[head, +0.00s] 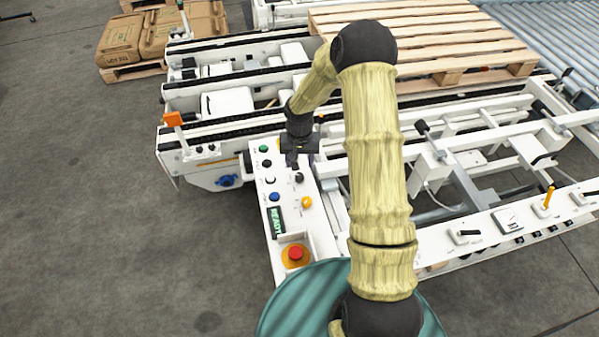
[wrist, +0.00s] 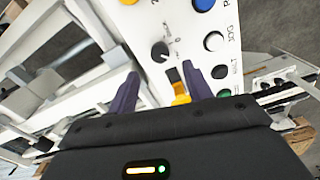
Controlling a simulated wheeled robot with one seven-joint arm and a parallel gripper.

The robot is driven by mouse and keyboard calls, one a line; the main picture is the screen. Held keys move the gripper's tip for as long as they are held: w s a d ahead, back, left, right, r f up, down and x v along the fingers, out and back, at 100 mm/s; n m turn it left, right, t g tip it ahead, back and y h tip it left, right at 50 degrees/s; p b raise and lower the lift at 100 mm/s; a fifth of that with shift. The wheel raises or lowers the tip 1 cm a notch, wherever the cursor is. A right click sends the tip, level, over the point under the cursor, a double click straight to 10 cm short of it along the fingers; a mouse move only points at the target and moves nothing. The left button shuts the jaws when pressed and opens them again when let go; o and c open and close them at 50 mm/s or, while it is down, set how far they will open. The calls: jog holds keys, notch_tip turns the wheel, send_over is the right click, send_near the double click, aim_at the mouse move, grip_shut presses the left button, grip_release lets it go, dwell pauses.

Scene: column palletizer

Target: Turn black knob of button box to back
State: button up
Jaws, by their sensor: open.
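The white button box (head: 291,218) stands left of centre in the head view, with its panel facing up. Its black knob (head: 299,178) sits on the right side of the panel, just in front of my gripper (head: 292,160). In the wrist view the round black knob (wrist: 161,51) carries a light pointer mark and has printed numbers beside it. My gripper (wrist: 158,80) is open, its two dark purple fingers apart. The knob lies just beyond the fingertips, and I see no contact. A yellow part (wrist: 180,94) shows between the fingers, close to the right one.
Green (head: 264,149), white (head: 270,180) and blue (head: 275,197) buttons line the panel's left side. A yellow button (head: 307,202) and a red emergency stop (head: 295,252) sit nearer. White conveyor frames (head: 225,120) surround the box. Open floor (head: 120,230) lies left.

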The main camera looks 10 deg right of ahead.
aim_at(299, 176)
notch_tip(299, 176, down, 7)
jog(key=shift+r+p, duration=0.1)
jog(key=shift+p, duration=0.2)
jog(key=c, duration=1)
